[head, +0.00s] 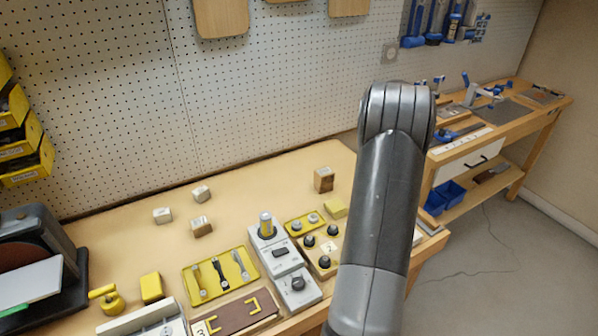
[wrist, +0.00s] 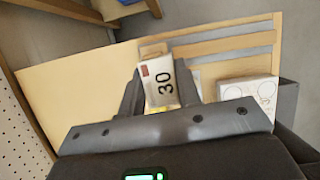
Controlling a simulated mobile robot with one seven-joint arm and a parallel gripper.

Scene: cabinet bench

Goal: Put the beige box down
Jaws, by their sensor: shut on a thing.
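My gripper (wrist: 168,92) is shut on a small beige box (wrist: 160,84) in the wrist view. The box sits between the two dark fingers. Its visible face carries a pale label with a black "30" and a small reddish-brown patch. The wooden bench top (wrist: 70,85) lies beyond it in the wrist view; whether the box touches that surface I cannot tell. In the head view my arm crosses the right side, and the gripper and held box are hidden.
Small blocks (head: 201,194) stand at the bench's back left, and a brown block (head: 323,179) stands at the back right. A yellow tray (head: 190,281) with tools, a grey switch unit (head: 283,256) and knob panels fill the front. Bare wood lies between them.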

